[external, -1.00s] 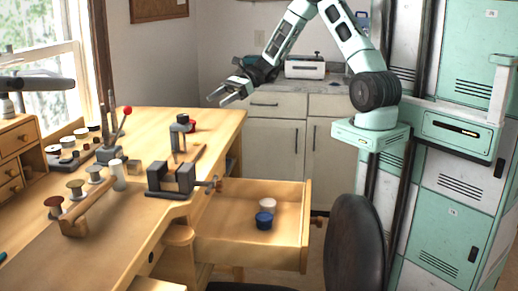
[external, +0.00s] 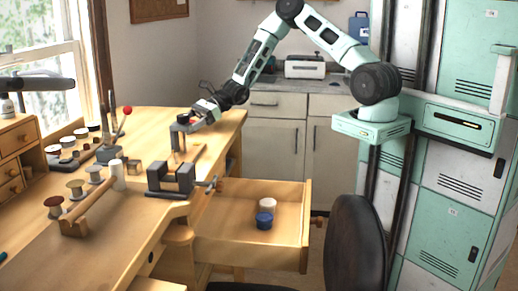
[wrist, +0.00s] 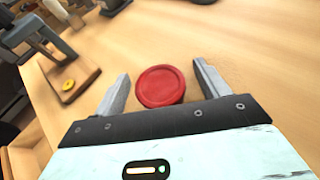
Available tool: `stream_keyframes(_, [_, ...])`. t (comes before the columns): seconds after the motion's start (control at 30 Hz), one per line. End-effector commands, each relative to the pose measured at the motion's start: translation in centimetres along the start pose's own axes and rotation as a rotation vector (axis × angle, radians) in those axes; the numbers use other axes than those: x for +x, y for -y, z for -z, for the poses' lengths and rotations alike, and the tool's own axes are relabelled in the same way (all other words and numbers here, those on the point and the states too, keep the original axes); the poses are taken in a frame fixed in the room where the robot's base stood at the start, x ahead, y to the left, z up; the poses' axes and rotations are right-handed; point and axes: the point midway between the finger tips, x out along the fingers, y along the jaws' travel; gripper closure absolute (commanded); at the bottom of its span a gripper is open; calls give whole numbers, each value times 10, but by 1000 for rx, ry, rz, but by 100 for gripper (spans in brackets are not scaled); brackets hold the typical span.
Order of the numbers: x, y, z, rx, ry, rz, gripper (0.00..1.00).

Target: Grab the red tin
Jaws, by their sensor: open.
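The red tin (wrist: 161,86) is a low, round tin with a flat lid, lying on the wooden workbench. My gripper is open and I see no clear contact with the tin. In the external view my gripper (external: 187,125) is low over the far right part of the bench, behind a small grey bench tool (external: 179,131).
The workbench (external: 140,220) carries a dark vise (external: 171,179), several spools and a lever tool with a red knob (external: 127,110). An open drawer (external: 285,240) holds a blue tin (external: 264,220) and a white tin (external: 267,204). A black chair (external: 355,245) stands in front.

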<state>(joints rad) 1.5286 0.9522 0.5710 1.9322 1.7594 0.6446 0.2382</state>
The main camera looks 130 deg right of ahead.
Motion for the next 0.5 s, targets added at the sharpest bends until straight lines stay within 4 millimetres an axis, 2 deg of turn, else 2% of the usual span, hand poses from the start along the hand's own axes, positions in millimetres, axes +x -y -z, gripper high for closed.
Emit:
stream_keyframes(0.1, [9, 0, -1, 2, 0, 0, 26])
stream_keyframes(0.33, [11, 0, 0, 1, 0, 1, 26])
stream_keyframes(0.37, [11, 0, 0, 1, 0, 1, 32])
stream_keyframes(0.5, [11, 0, 0, 0, 0, 0, 70])
